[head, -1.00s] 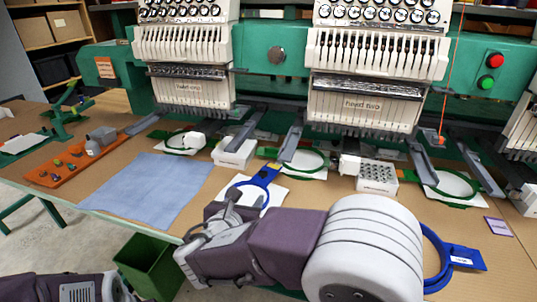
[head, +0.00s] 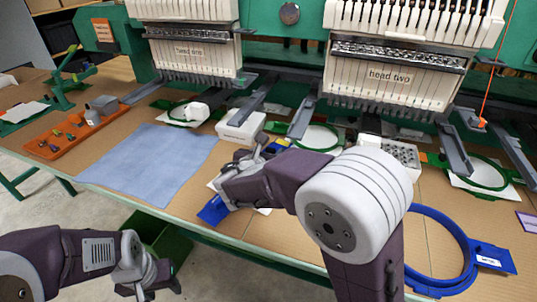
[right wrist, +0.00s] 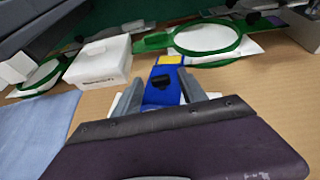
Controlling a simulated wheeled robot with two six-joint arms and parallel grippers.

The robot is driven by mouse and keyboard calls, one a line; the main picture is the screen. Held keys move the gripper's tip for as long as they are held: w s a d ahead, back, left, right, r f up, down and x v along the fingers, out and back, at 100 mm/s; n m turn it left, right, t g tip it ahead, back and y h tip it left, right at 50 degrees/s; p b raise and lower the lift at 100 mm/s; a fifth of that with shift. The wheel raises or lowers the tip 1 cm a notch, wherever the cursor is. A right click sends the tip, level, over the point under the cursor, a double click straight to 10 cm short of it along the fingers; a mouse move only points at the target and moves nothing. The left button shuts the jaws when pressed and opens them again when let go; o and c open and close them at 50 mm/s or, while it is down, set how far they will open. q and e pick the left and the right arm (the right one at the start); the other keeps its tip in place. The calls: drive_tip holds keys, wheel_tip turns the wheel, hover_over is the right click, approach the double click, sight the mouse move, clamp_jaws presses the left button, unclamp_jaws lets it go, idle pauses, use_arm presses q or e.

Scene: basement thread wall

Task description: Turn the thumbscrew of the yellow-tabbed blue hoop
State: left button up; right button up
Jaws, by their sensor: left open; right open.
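The yellow-tabbed blue hoop lies on the table; its blue bracket (right wrist: 154,97) and yellow tab (right wrist: 171,60) show in the right wrist view. A dark thumbscrew (right wrist: 163,82) stands on the bracket. My right gripper (right wrist: 160,78) is open, its fingers on either side of the bracket and screw; contact cannot be told. In the head view my right gripper (head: 255,155) and forearm cover most of this hoop. A blue piece (head: 213,210) shows at their lower left. My left gripper (head: 150,287) is open and empty, low at the left, by the green bin.
Another blue hoop (head: 470,262) lies at the right table edge. Green hoops (head: 318,137) sit beneath the machine heads, near a white box (head: 240,128). A blue cloth (head: 150,163) and an orange tray (head: 75,137) lie left. A green bin (head: 160,235) stands in front.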

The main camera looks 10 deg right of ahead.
clamp_jaws()
drive_tip(key=shift+w+r+p, duration=0.1)
drive_tip(key=shift+r+p, duration=0.05)
drive_tip(key=shift+p, duration=0.45)
drive_tip(key=m+g+h+p, duration=0.2)
drive_tip(key=p, duration=0.2)
drive_tip(key=m+g+h+p, duration=0.1)
drive_tip(key=m+g+p, duration=0.1)
drive_tip(key=m+p, duration=0.1)
drive_tip(key=w+a+m+g+h+p, duration=0.1)
drive_tip(key=m+g+h+p, duration=0.1)
drive_tip(key=p, duration=0.3)
drive_tip(key=shift+r+m+g+h, duration=0.1)
drive_tip(key=shift+m+g+h, duration=0.2)
drive_tip(key=shift+g, duration=0.1)
drive_tip(key=shift+w+f+m+g+h+p, duration=0.15)
drive_tip(key=shift+f+m+g+h+p, duration=0.15)
drive_tip(key=shift+m+g+p, duration=0.45)
drive_tip(key=shift+g, duration=0.25)
unclamp_jaws()
drive_tip(key=shift+a+r, duration=0.1)
drive_tip(key=shift+a, duration=0.05)
